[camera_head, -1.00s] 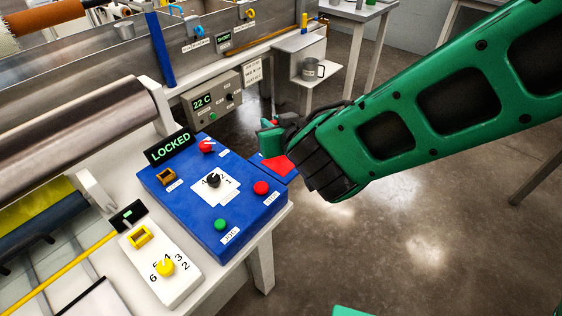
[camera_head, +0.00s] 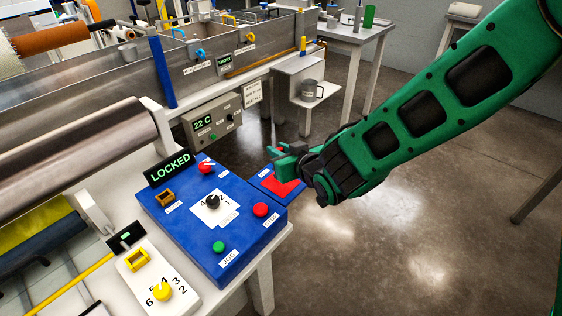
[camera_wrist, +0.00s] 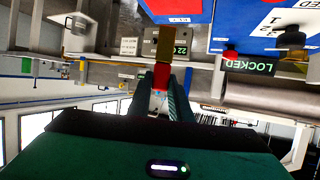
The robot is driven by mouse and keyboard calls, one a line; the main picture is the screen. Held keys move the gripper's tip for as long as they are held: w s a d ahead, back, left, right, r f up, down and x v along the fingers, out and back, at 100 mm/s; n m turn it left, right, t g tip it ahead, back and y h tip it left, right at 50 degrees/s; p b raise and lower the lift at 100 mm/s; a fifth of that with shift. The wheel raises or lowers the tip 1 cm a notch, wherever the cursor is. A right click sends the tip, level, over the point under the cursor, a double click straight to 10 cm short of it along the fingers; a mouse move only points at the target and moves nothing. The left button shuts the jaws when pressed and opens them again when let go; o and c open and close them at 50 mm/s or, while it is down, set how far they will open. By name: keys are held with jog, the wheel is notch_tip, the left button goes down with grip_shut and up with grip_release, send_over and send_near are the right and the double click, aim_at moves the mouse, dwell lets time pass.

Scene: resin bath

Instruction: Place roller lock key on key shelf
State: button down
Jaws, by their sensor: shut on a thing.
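My gripper (camera_head: 280,156) is shut on the roller lock key (camera_wrist: 162,75), which shows in the wrist view as a red piece between the fingers with a brass-coloured block (camera_wrist: 165,44) beyond it. In the head view the key is mostly hidden by the fingers. The key shelf (camera_head: 282,187) is a small blue ledge with a red patch, attached to the right side of the blue control box. It also shows at the top of the wrist view (camera_wrist: 172,8). In the head view my gripper appears just above the shelf's far edge. The key looks apart from the shelf.
The blue control box (camera_head: 190,235) carries knobs, buttons and a display (camera_head: 168,168) reading LOCKED. A grey temperature box (camera_head: 212,122) stands behind. A metal mug (camera_head: 309,90) sits on a white side shelf. Open floor lies to the right.

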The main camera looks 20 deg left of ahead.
jog(key=shift+w+d+f, duration=0.1)
jog(key=shift+w+f, duration=0.15)
jog(key=shift+f, duration=1.85)
jog(key=shift+f, duration=0.1)
jog(key=c, duration=1.6)
grip_release()
